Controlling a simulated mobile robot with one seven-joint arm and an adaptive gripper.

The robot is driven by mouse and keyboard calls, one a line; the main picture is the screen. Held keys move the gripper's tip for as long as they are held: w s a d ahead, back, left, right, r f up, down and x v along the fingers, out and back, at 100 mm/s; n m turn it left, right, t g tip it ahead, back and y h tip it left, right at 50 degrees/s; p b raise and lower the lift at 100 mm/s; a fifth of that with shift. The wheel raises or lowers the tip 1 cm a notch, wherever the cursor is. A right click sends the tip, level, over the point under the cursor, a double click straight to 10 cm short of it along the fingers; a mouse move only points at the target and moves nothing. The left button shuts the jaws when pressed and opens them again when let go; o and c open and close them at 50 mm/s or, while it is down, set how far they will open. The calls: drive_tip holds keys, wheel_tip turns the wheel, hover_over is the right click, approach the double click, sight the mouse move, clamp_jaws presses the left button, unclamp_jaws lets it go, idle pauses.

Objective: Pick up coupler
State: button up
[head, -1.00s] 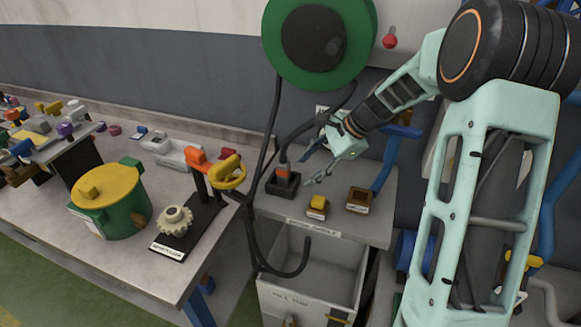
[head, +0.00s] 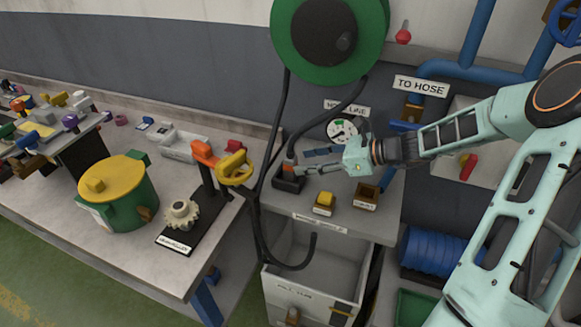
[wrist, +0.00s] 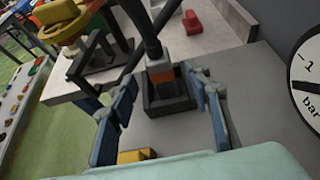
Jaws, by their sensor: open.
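The coupler (head: 289,166), grey with an orange band, stands upright in a dark square holder (head: 288,183) on the grey bench, with a black hose rising from its top. In the wrist view the coupler (wrist: 162,75) sits in its dark holder (wrist: 168,105), between and just beyond my open fingers. My gripper (head: 304,170) reaches in level from the right, its fingertips close to the coupler. In the wrist view, my gripper (wrist: 163,84) has one finger on each side of the coupler. I cannot tell whether either finger touches it.
A yellow-topped block (head: 324,203) and a brown box (head: 367,196) stand on the bench in front of my gripper. A round gauge (head: 343,131) is behind it. A green hose reel (head: 330,32) hangs above. An open grey bin (head: 312,270) is below the bench edge.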

sight(296, 162)
drive_tip(key=shift+x, duration=3)
clamp_jaws()
